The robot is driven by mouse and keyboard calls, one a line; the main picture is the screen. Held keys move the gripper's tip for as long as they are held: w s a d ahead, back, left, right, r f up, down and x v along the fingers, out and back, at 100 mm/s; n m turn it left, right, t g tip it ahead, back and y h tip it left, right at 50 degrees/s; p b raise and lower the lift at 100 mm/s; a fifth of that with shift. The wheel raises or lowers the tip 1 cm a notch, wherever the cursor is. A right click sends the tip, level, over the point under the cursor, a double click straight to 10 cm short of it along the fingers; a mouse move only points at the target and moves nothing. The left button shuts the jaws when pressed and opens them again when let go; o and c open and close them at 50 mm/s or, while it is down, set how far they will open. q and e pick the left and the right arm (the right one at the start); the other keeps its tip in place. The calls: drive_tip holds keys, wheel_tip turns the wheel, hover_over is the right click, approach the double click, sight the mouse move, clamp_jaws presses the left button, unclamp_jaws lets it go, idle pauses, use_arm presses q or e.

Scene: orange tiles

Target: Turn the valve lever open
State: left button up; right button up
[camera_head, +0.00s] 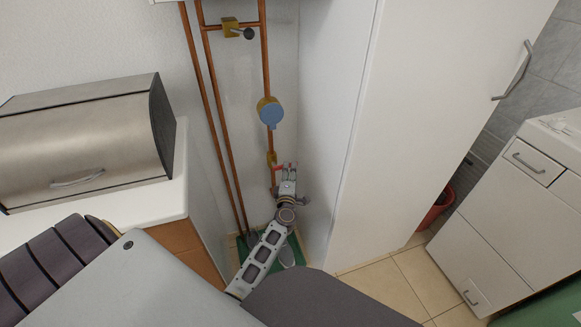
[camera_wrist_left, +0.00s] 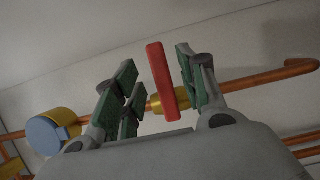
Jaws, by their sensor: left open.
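The red valve lever (camera_wrist_left: 161,82) sits on a brass valve body (camera_wrist_left: 156,104) on a copper pipe (camera_wrist_left: 262,80). In the left wrist view the lever stands between the green-padded fingers of my left gripper (camera_wrist_left: 155,85), with a gap on both sides. The gripper is open. In the head view my left gripper (camera_head: 286,174) is at the lower part of the pipe, with the red lever (camera_head: 278,168) small and partly covered beside its fingers. The brass valve body (camera_head: 271,158) shows just above. My right gripper is not seen.
A blue-faced brass gauge (camera_head: 270,113) sits on the same pipe above the valve, and another brass fitting (camera_head: 231,27) is higher up. A tall white cabinet (camera_head: 420,110) stands close on the right. A steel bread box (camera_head: 85,140) is on the left counter.

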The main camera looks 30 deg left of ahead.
sight(290, 166)
use_arm(q)
drive_tip(key=shift+x, duration=0.85)
drive_tip(key=shift+b+x, duration=0.45)
drive_tip(key=shift+x, duration=0.8)
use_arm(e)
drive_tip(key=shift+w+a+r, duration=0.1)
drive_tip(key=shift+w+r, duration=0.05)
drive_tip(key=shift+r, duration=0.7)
use_arm(q)
clamp_jaws()
